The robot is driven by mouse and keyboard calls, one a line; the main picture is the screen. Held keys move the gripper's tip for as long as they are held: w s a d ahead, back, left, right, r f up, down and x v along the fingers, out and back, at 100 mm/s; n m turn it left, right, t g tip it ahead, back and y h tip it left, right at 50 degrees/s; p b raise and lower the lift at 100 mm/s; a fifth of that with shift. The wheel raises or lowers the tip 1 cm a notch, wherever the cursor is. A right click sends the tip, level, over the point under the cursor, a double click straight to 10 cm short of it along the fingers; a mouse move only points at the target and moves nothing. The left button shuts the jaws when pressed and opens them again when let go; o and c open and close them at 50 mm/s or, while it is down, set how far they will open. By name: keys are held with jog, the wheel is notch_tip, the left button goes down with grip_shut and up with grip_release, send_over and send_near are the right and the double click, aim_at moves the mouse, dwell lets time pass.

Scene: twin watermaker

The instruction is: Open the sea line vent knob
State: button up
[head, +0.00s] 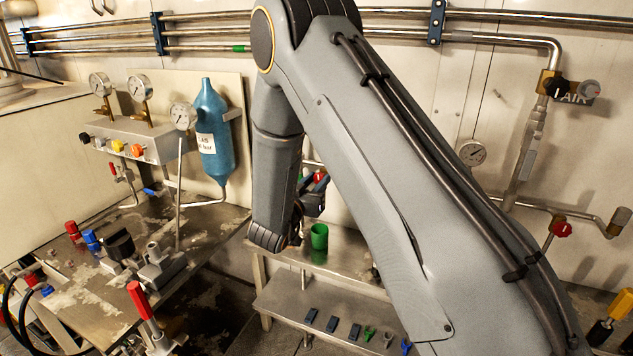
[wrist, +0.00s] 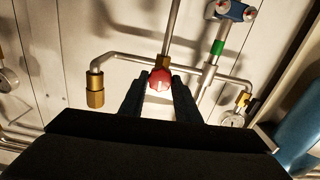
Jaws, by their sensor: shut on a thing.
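In the wrist view a red knob (wrist: 159,80) sits on a brass valve body on a thin metal pipe against the pale wall panels. My gripper (wrist: 158,88) has a dark finger on each side of the knob, and it is shut on the knob. In the head view my arm hides most of this spot. My gripper (head: 314,195) shows only in part there, behind the arm, with a bit of red beside it. I see no label that names the knob.
A brass fitting (wrist: 95,90) ends the pipe on the left, and a small gauge (wrist: 234,119) hangs on the right. A blue cylinder (wrist: 298,140) is at lower right. In the head view a green cup (head: 319,237) stands on the metal bench below my gripper.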

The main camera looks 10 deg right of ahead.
jog(key=n, duration=0.4)
jog(key=shift+a+n, duration=0.1)
jog(key=shift+n, duration=0.3)
jog(key=n+p, duration=0.1)
jog(key=n, duration=0.3)
jog(key=n+p, duration=0.1)
jog(key=n, duration=0.4)
jog(key=shift+w+a+f, duration=0.1)
jog(key=shift+n, duration=1.8)
jog(key=shift+p, duration=0.3)
jog(key=o, duration=1)
jog(key=shift+f, duration=0.1)
